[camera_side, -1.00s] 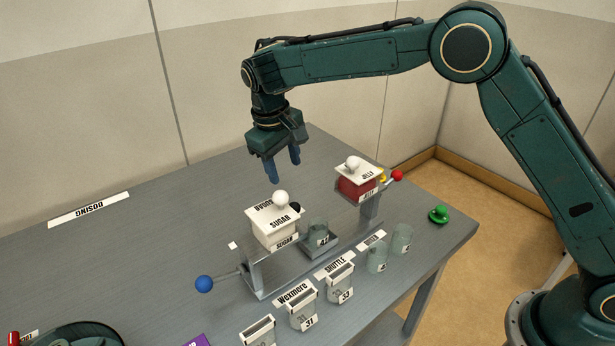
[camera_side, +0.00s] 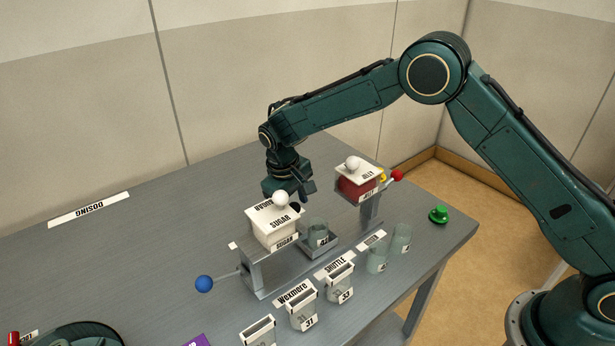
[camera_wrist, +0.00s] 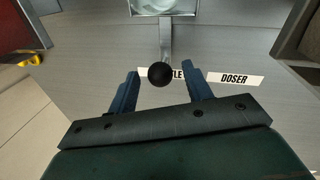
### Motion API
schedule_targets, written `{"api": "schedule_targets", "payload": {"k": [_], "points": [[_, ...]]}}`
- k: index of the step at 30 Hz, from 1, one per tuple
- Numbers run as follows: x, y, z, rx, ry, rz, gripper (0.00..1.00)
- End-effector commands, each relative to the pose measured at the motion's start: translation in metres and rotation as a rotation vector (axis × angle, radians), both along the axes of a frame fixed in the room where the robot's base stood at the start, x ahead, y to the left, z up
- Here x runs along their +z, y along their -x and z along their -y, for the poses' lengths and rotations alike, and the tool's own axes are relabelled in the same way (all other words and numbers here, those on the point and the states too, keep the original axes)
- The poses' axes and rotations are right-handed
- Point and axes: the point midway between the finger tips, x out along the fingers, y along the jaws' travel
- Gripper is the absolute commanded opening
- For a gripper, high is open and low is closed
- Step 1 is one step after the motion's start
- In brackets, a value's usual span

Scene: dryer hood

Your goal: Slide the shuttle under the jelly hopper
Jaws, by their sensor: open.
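The shuttle (camera_side: 322,251) is a grey tray on the rail between the two hoppers, and a clear glass marked 42 (camera_side: 318,232) stands in it. The black knob (camera_wrist: 161,75) on the shuttle's rod shows in the wrist view between my two blue fingers. My gripper (camera_side: 292,201) is open and lowered behind the sugar hopper (camera_side: 274,224), which partly hides its fingertips. I cannot tell whether a finger touches the knob. The jelly hopper (camera_side: 357,187), with red contents and a white lid, stands at the rail's far right end, apart from the shuttle.
A blue ball lever (camera_side: 204,284) sticks out at left and a red ball lever (camera_side: 397,175) at right. Several glasses and labelled jars (camera_side: 340,283) stand in front of the rail. A green knob (camera_side: 438,214) is near the right table edge.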

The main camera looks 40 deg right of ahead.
Motion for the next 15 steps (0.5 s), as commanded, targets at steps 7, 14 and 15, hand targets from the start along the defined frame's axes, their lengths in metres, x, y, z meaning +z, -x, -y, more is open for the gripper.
{"api": "schedule_targets", "payload": {"k": [7, 14, 15], "points": [[-0.0045, -0.0002, 0.0010, 0.000, 0.000, 0.001, 0.50], [-0.0042, -0.0002, 0.0008, 0.000, 0.000, 0.001, 0.32], [-0.0041, -0.0002, 0.0008, 0.000, 0.000, 0.001, 0.24]]}}
